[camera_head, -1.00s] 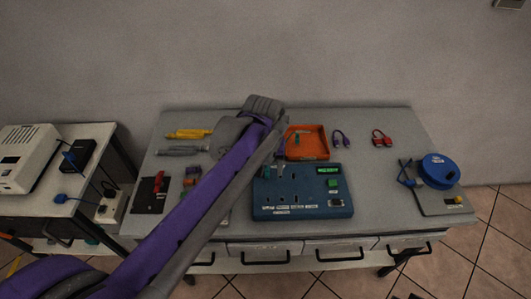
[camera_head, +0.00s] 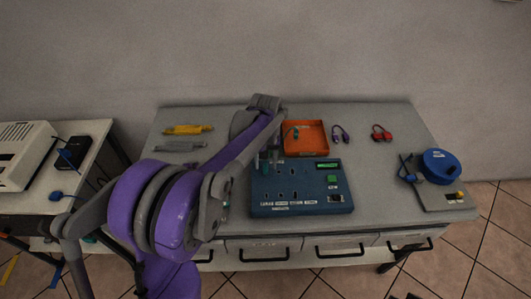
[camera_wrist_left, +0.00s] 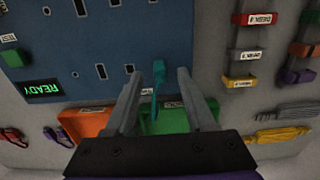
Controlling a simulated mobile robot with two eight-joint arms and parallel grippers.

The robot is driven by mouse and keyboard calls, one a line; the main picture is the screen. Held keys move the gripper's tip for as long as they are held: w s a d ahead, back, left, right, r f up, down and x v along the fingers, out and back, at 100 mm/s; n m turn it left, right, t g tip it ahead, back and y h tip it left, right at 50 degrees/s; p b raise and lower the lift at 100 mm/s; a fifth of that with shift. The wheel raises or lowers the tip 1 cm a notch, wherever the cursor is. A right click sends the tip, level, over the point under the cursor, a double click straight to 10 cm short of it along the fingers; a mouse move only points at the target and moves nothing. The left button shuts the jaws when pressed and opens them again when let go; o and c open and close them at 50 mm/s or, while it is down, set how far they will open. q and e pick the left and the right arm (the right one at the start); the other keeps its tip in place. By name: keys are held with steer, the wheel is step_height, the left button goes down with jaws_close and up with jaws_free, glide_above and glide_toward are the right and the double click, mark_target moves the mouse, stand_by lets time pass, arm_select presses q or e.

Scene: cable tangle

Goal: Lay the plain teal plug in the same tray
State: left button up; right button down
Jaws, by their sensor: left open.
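A teal plug (camera_wrist_left: 158,72) with a short teal cord shows in the left wrist view at the edge of the blue panel, between my left fingertips. I cannot tell whether it sits in a slot. My left gripper (camera_wrist_left: 157,78) is open around it, with a gap visible on both sides. In the head view my left gripper (camera_head: 268,158) is over the panel's back left corner, and the plug there is mostly hidden. A green tray (camera_wrist_left: 165,122) shows between my fingers in the wrist view.
The blue panel (camera_head: 300,195) has slots and a green READY display (camera_wrist_left: 42,89). Purple (camera_head: 340,134) and red (camera_head: 381,132) cables lie right of the orange tray. A blue reel (camera_head: 440,163) stands at the right. Yellow pieces (camera_head: 187,130) lie at the back left.

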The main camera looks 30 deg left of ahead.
arm_select(q)
steer(key=shift+f, duration=1)
jaws_close()
